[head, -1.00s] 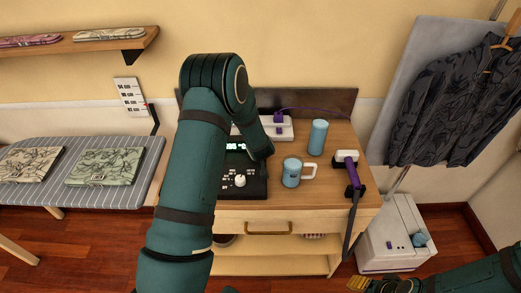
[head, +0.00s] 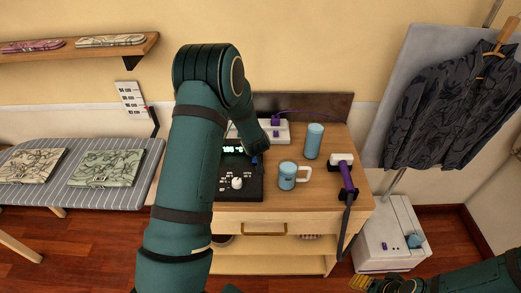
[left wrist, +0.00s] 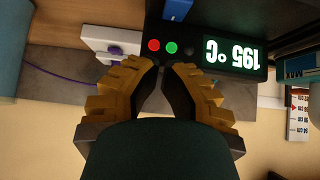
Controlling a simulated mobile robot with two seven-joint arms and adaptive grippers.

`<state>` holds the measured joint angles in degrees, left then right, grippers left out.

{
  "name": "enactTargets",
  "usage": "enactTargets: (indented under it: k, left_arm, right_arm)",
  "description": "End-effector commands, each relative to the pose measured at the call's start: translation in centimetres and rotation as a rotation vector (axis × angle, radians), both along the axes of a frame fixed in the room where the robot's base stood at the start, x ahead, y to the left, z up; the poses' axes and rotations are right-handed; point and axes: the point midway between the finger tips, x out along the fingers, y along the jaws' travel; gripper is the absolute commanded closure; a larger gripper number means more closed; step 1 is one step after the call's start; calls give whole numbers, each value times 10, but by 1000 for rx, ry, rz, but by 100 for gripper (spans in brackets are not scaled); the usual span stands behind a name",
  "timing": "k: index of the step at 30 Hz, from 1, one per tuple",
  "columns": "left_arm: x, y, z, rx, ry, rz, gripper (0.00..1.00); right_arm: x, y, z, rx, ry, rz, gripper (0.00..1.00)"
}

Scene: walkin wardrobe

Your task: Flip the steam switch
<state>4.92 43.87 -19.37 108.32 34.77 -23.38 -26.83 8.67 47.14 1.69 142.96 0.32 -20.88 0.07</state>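The black control box (head: 236,187) stands on the wooden cabinet, with a white knob (head: 237,183) and a lit green display (head: 235,149). In the left wrist view its display (left wrist: 234,53) reads 195 °C upside down, beside a red light (left wrist: 154,45) and a green light (left wrist: 171,48). A blue switch-like part (left wrist: 178,9) shows at that view's top edge and beside the box (head: 257,161) in the head view. My left gripper (left wrist: 162,68) has its fingertips together, with nothing seen between them; my arm hides it in the head view. My right gripper (head: 362,284) is partly cut off at the bottom.
A blue mug (head: 288,176) and a blue cylinder (head: 314,141) stand right of the box. A white device (head: 277,132) with a purple cord is behind. A striped ironing board (head: 55,190) is at left.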

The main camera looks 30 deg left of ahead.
Motion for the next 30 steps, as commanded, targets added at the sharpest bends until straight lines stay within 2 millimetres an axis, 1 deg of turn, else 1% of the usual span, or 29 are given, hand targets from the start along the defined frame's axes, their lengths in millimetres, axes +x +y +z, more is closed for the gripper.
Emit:
enactTargets:
  k: [1, 3, 9, 12, 18, 30]
  left_arm:
    - [-6, -8, 13, -3, -2, -4, 100]
    - [-15, -13, 25, -3, -2, -4, 100]
    - [-34, -25, 55, -3, 0, -5, 100]
    - [-41, -29, 66, -3, 0, -5, 100]
    - [-48, -32, 75, -2, 1, -3, 100]
    - [-48, -32, 75, -2, 1, -3, 100]
  right_arm:
    - [0, 0, 1, 0, 1, 0, 53]
    - [0, 0, 1, 0, 2, 1, 53]
    - [-1, 0, 8, 2, 1, 1, 53]
    - [-1, 0, 10, 2, 1, 1, 53]
    - [-1, -1, 12, 2, 1, 0, 53]
    - [-1, 0, 12, 2, 1, 1, 53]
